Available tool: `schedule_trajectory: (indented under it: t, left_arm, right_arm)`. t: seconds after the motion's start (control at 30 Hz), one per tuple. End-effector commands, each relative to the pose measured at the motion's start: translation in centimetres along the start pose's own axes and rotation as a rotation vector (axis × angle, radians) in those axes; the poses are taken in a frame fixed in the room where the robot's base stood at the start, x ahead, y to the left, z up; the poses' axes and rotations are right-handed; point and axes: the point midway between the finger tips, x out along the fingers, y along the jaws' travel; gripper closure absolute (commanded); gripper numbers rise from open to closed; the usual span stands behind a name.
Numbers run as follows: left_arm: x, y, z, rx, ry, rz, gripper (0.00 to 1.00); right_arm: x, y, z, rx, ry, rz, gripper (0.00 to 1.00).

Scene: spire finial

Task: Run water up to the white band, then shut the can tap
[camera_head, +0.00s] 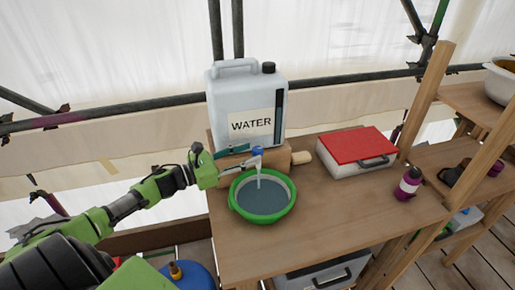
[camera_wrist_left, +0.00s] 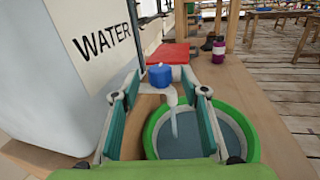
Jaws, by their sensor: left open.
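The white water can (camera_head: 246,95), labelled WATER, stands on a wooden block at the back of the bench. Its tap has a blue knob (camera_head: 257,152) and a pale spout. A thin stream falls from the spout into the green bowl (camera_head: 236,205) below. The bowl holds grey-blue water (camera_head: 264,197), with a pale band of inner wall showing above it at the far side. My left gripper (camera_head: 240,160) is open beside the tap. In the left wrist view its fingers stand either side of the blue knob (camera_wrist_left: 160,76), apart from it. My right gripper is out of view.
A red-lidded box (camera_head: 357,145) and a purple bottle (camera_head: 408,184) stand on the bench to the right. A wooden shelf post (camera_head: 425,90) rises at the bench's right end. The bench front (camera_head: 340,225) is clear.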

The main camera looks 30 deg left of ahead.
Motion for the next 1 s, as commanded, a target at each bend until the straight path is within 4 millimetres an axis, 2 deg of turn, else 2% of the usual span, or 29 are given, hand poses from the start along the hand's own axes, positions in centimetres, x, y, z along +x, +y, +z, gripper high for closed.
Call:
schedule_trajectory:
  t: [0.1, 0.3, 0.7, 0.8, 0.87, 1.0]
  left_arm:
    - [1.7, 0.0, 0.3, 0.000, -0.004, 0.000, 0.59]
    - [3.3, 0.1, 0.1, -0.001, -0.001, 0.001, 0.59]
    - [3.8, 0.0, 0.0, -0.001, 0.000, 0.000, 0.59]
    - [3.8, 0.0, 0.0, -0.001, 0.000, 0.000, 0.85]
    - [3.8, 0.0, 0.0, -0.001, 0.000, 0.000, 0.99]
    - [3.8, 0.0, 0.0, -0.001, 0.000, 0.000, 0.98]
  right_arm:
    - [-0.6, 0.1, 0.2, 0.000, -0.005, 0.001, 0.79]
    - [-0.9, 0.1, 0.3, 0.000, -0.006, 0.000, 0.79]
    - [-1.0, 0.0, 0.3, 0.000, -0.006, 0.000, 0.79]
    - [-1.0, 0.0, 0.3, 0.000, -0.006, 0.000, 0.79]
    - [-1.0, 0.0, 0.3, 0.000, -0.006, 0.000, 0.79]
    - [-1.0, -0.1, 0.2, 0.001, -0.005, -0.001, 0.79]
